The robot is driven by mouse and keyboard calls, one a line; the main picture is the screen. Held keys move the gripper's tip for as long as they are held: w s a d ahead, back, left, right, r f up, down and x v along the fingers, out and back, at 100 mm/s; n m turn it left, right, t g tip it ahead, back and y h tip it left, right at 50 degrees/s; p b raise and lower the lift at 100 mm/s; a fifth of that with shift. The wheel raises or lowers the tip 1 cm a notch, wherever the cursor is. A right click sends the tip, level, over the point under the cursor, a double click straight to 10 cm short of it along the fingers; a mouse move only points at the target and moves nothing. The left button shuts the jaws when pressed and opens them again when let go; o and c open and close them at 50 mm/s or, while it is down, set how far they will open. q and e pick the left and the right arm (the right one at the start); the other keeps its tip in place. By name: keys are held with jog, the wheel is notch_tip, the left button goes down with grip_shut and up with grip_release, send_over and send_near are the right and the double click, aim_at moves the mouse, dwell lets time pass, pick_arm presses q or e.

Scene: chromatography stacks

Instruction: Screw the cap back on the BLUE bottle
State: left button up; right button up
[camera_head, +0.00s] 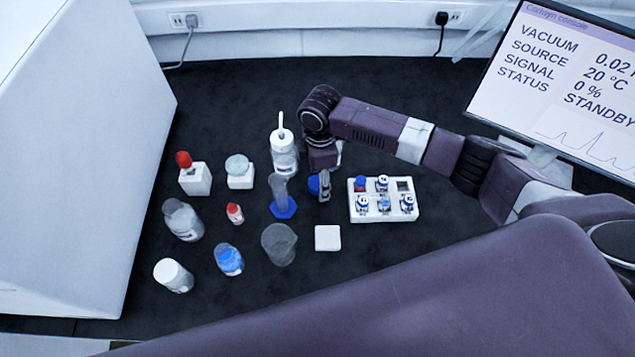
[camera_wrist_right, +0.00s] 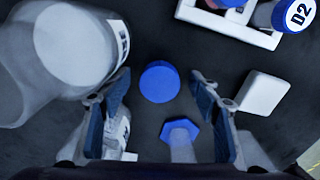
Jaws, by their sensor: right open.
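The blue bottle (camera_head: 229,260) stands upright at the front left of the dark bench in the head view; its mouth is too small to make out. A round blue cap (camera_head: 313,185) lies on the bench just left of the vial rack, partly hidden by my right gripper (camera_head: 325,187). In the right wrist view the cap (camera_wrist_right: 160,82) shows whole, between and beyond the two fingertips. My right gripper (camera_wrist_right: 158,98) is open and empty, pointing down over the cap; I cannot tell how far above it. My left gripper is in neither view.
A wash bottle (camera_head: 284,155) and a blue-footed cylinder (camera_head: 284,209) stand close to the right gripper. The vial rack (camera_head: 391,214) is to its right, a white block (camera_head: 327,238) in front. Several other bottles and a beaker (camera_head: 279,244) stand left and in front.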

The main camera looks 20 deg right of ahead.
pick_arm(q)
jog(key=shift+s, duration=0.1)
pick_arm(e)
jog(key=shift+c, duration=0.4)
jog(key=c, duration=1)
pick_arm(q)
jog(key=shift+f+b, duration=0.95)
pick_arm(e)
notch_tip(320, 180, up, 20)
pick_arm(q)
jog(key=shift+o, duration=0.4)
